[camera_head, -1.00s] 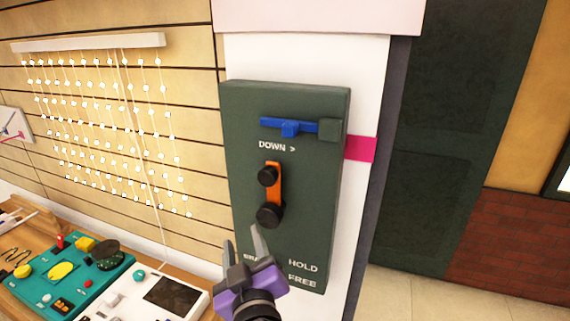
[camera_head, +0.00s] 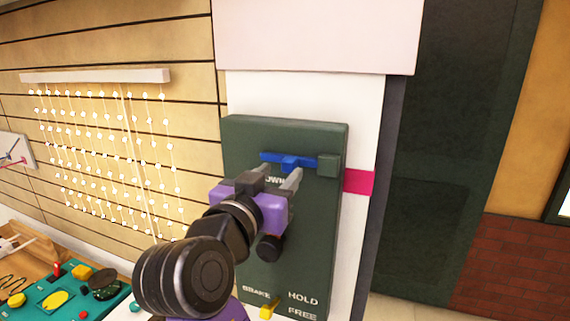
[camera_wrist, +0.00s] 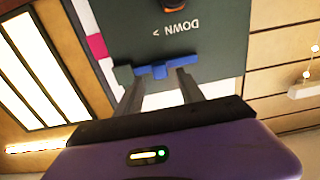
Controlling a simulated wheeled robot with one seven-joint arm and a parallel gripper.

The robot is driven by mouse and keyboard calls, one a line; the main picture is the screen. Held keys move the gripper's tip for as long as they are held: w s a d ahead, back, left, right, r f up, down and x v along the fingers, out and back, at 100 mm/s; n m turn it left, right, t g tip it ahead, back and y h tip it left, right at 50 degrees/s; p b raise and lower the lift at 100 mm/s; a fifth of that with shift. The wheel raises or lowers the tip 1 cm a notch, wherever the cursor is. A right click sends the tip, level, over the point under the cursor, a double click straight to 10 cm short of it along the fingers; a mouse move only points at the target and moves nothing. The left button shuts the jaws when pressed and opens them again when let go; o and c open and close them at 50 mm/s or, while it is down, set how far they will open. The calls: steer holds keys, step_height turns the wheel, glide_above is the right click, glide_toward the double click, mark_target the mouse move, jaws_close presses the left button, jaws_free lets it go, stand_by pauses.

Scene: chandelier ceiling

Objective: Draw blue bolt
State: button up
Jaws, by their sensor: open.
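The blue bolt (camera_head: 290,162) is a bar with a short knob, lying across the upper part of a dark green panel (camera_head: 290,268) on a white post. Its right end meets a green block (camera_head: 327,166). My gripper (camera_head: 282,176) is open, just below the bolt in the head view. In the wrist view the bolt (camera_wrist: 160,71) shows beyond the two fingers (camera_wrist: 183,80), with its knob between the fingertip lines. I cannot tell whether the fingers touch it.
Below on the panel are a black knob (camera_head: 269,248), a yellow lever (camera_head: 269,309) and BRAKE, HOLD and FREE lettering. A teal console (camera_head: 75,295) stands on the counter at lower left. A pink band (camera_head: 359,181) marks the post.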

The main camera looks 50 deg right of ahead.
mark_target(287, 167)
steer(key=shift+p+x, duration=0.35)
steer(key=shift+x, duration=1.4)
jaws_close()
